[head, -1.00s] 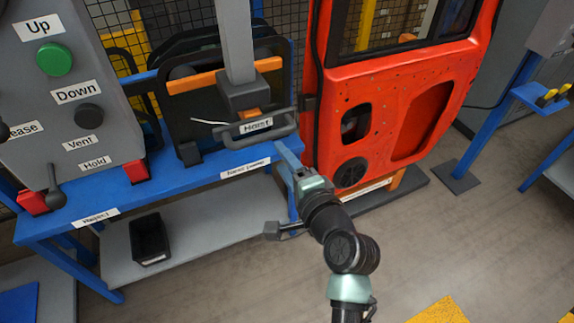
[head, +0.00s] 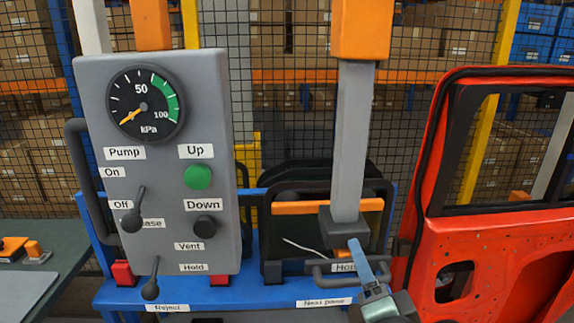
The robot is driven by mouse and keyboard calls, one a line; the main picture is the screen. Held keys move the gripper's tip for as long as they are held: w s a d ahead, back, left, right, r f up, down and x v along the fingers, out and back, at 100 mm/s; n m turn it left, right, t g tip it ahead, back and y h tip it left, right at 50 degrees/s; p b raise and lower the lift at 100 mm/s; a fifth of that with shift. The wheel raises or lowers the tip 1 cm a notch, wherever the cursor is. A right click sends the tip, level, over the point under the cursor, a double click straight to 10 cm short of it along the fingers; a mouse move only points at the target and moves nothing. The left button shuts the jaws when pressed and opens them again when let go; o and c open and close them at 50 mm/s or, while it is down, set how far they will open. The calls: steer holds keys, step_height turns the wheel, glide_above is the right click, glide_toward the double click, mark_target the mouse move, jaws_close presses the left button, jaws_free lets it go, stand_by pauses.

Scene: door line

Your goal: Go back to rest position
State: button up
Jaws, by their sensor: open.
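My gripper (head: 357,253) is at the lower right of centre in the head view, with a pale blue finger pointing up. It is open and I see nothing between its jaws. It appears in front of the hoist handle (head: 322,277) and partly covers the "Hoist" label. I cannot tell whether it touches the handle. Most of my arm is below the picture's edge.
A grey control panel (head: 115,255) with gauge, buttons and levers stands at left. The grey hoist column (head: 352,140) rises behind my gripper. Dark-framed panes (head: 277,195) stand in the blue rack (head: 255,296). A red door (head: 425,245) is at right.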

steer(key=a+r+n+t, duration=0.2)
steer(key=a+r+n, duration=0.1)
steer(key=r, duration=0.4)
steer(key=a+r+n+t, duration=0.1)
steer(key=a+r+n, duration=0.1)
steer(key=r, duration=0.5)
steer(key=s+a+r+n+t, duration=0.3)
steer(key=s+r, duration=0.4)
steer(key=r, duration=0.4)
steer(key=s+a+r+n+t, duration=0.3)
steer(key=s+r, duration=0.5)
steer(key=r, duration=0.3)
steer(key=shift+a+n+t, duration=0.4)
steer(key=shift+a+n, duration=0.5)
steer(key=shift+a, duration=0.2)
steer(key=shift+f, duration=0.1)
